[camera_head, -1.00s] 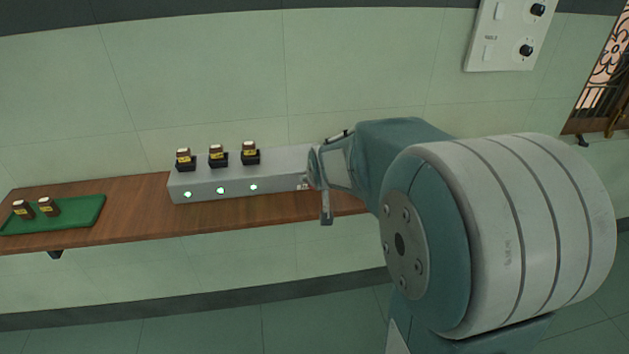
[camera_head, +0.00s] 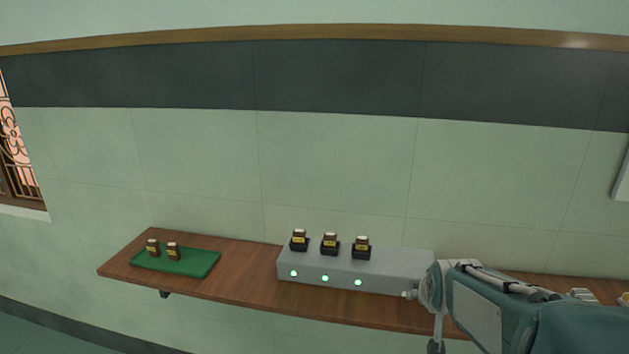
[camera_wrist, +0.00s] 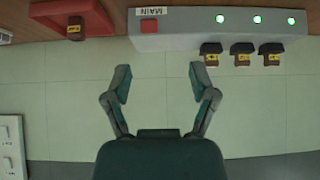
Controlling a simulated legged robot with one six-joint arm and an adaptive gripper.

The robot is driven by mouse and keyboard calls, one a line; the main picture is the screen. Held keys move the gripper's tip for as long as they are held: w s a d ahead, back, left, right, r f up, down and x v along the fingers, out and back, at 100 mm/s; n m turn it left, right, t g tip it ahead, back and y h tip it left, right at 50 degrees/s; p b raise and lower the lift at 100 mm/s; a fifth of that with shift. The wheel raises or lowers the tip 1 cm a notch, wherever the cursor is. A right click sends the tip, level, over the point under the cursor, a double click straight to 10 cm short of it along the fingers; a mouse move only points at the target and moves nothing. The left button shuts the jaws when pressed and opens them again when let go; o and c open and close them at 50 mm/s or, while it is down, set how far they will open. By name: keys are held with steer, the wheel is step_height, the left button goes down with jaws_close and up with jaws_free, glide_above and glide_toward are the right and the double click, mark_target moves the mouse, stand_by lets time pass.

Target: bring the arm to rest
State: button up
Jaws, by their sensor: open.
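My gripper (camera_wrist: 160,85) is open in the wrist view, with nothing between its two fingers. Behind them is pale tiled wall. A grey bench unit (camera_wrist: 172,36) with a MAIN label and red button lies past the fingertips, apart from them. In the head view my arm shows at the lower right, in front of the right end of the same grey unit (camera_head: 385,271). Its fingers are hard to make out there.
Three small brown bottles (camera_head: 330,243) stand in dark sockets on the unit, each above a lit green lamp. A green tray (camera_head: 200,268) with two bottles is on the wooden shelf (camera_head: 240,293) at left. A red tray (camera_wrist: 98,24) with a bottle shows in the wrist view.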

steer(key=s+a+r+n+g+y, duration=0.1)
steer(key=s+a, duration=0.4)
steer(key=s, duration=0.5)
steer(key=s+a+r+n+g+y, duration=0.1)
steer(key=s+a, duration=0.4)
steer(key=s, duration=0.6)
steer(key=shift+a+n+g, duration=0.15)
steer(key=shift+n+g, duration=0.15)
steer(key=shift+n, duration=0.1)
